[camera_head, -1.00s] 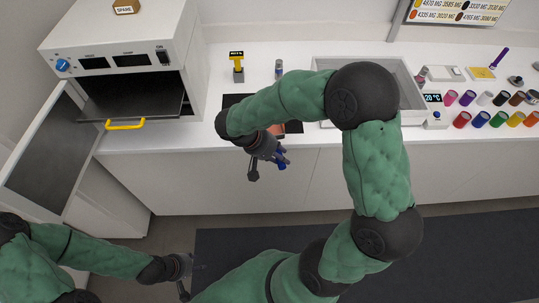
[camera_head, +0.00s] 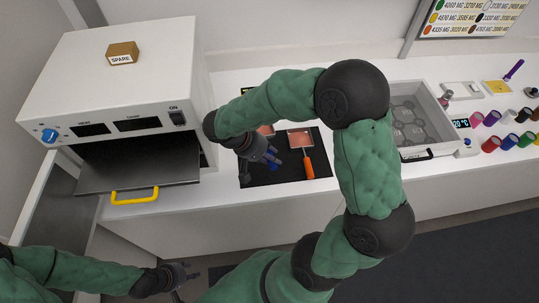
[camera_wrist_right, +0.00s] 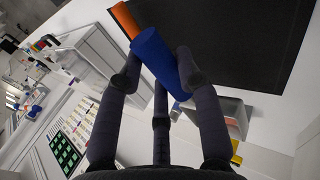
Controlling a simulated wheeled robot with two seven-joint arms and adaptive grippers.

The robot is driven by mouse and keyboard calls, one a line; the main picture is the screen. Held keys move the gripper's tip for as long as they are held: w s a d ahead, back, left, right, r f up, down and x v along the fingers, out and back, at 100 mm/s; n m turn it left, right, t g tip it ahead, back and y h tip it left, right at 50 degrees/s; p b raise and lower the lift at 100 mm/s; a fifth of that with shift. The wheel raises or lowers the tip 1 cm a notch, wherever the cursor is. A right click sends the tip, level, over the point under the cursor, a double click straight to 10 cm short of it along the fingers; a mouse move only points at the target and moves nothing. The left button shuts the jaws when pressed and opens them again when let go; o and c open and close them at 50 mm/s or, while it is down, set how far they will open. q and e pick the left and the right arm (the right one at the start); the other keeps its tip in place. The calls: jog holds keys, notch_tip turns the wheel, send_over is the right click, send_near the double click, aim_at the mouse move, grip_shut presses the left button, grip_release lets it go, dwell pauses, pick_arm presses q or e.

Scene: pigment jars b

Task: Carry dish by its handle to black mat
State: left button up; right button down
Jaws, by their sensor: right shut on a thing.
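The black mat (camera_head: 288,174) lies on the counter in the head view. A copper-coloured square dish (camera_head: 300,138) with an orange handle (camera_head: 309,165) rests on it. A second copper-coloured patch (camera_head: 265,130), apparently another dish, shows behind my right arm, mostly hidden. My right gripper (camera_head: 265,156) is over the left of the mat, its fingers shut on a blue handle (camera_wrist_right: 157,57). The arm hides how this handle joins a dish. An orange handle (camera_wrist_right: 125,20) shows beside it in the wrist view. My left gripper (camera_head: 190,280) is empty and open, low at the front left.
A grey basin (camera_head: 438,105) is right of my right arm. Several coloured jars (camera_head: 508,142) stand farther right.

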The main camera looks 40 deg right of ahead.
dwell(0.3)
jog(key=shift+f+b, duration=0.15)
jog(key=shift+b, duration=0.2)
jog(key=shift+f+b, duration=3.55)
jog(key=shift+f, duration=0.7)
jog(key=c, duration=0.8)
grip_release()
jog(key=shift+o, duration=0.2)
jog(key=shift+r, duration=0.1)
jog(key=shift+r+p, duration=1.8)
jog(key=shift+r, duration=1.1)
